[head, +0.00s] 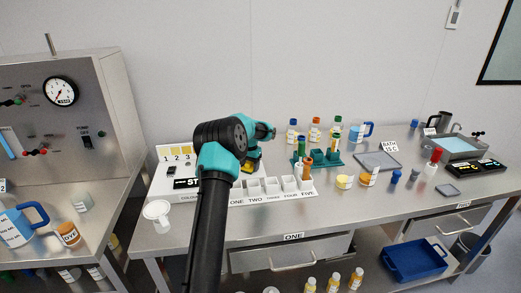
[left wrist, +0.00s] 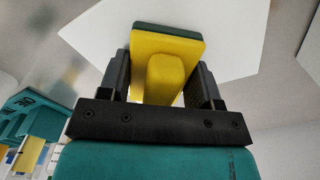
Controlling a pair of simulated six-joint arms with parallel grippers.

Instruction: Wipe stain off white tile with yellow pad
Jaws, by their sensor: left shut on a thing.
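My left gripper (left wrist: 165,80) is shut on the yellow pad (left wrist: 165,75), which has a dark green layer on its far face. In the head view, the left gripper (head: 254,156) is mostly behind my own arm, with a bit of the yellow pad (head: 252,167) showing below it. A plain white flat surface, likely the white tile (left wrist: 235,35), lies beyond the pad in the left wrist view. I cannot tell if the pad touches it. No stain shows; the pad and arm cover part of the area. My right gripper is not in view.
A white board (head: 165,183) with numbered yellow squares and a row of labelled cups (head: 270,187) are close to the gripper. A teal rack (head: 325,158) and several bottles stand to the right. A white mug (head: 157,213) is at the front left.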

